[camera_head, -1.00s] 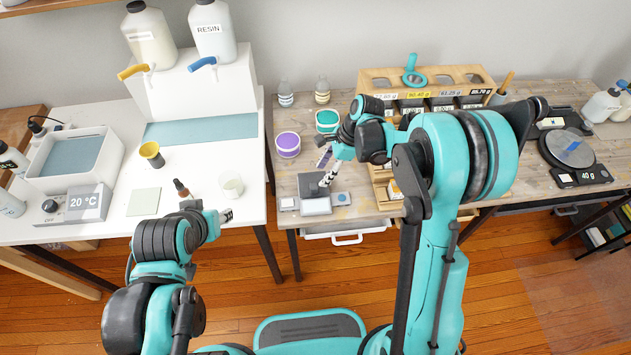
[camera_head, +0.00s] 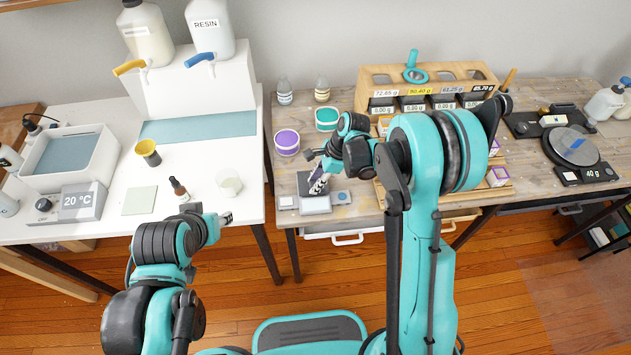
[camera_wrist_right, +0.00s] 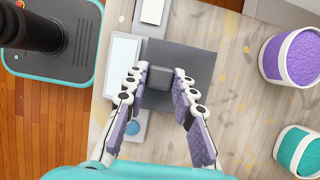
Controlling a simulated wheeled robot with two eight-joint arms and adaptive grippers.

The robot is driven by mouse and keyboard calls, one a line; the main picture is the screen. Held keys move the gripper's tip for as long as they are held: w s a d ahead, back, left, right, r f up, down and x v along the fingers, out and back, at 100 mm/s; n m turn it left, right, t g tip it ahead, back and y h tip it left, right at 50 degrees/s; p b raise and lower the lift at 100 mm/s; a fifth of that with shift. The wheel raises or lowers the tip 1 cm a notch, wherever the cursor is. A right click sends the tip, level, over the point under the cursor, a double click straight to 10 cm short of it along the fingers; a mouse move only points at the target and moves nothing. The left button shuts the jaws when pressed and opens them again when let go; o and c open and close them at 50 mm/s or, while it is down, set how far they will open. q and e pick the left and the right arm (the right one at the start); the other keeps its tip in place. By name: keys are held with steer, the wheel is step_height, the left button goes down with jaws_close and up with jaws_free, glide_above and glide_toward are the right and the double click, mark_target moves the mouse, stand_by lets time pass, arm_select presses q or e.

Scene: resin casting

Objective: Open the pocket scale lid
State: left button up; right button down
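The pocket scale lies near the front left of the wooden table, with a pale panel (camera_head: 315,205) in front of a dark square plate (camera_head: 303,184) that looks like its lid. In the right wrist view the dark plate (camera_wrist_right: 195,62) carries a small grey block (camera_wrist_right: 159,77), like a knob. My right gripper (camera_head: 317,188) is over the plate, pointing down. Its fingers (camera_wrist_right: 160,76) are apart, one on each side of the block; I cannot tell if they touch it. My left gripper (camera_head: 227,218) is by the white table's front right corner, its fingers too small to read.
Purple (camera_head: 287,142) and teal (camera_head: 326,119) tubs stand behind the scale. A wooden rack (camera_head: 425,75) stands at the back, and a larger scale (camera_head: 572,147) is at the right. A white cup (camera_head: 229,183) and dropper bottle (camera_head: 179,190) stand near my left gripper.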

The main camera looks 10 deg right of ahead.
steer(key=shift+w+r+m+g, duration=0.3)
steer(key=shift+w+r+g, duration=0.55)
steer(key=shift+g, duration=0.5)
steer(key=shift+w+r+m+g, duration=0.3)
steer(key=shift+w+r+g, duration=0.45)
steer(key=shift+g, duration=0.6)
steer(key=shift+w+f, duration=0.15)
steer(key=c, duration=1.2)
jaws_free()
step_height(320, 180, up, 10)
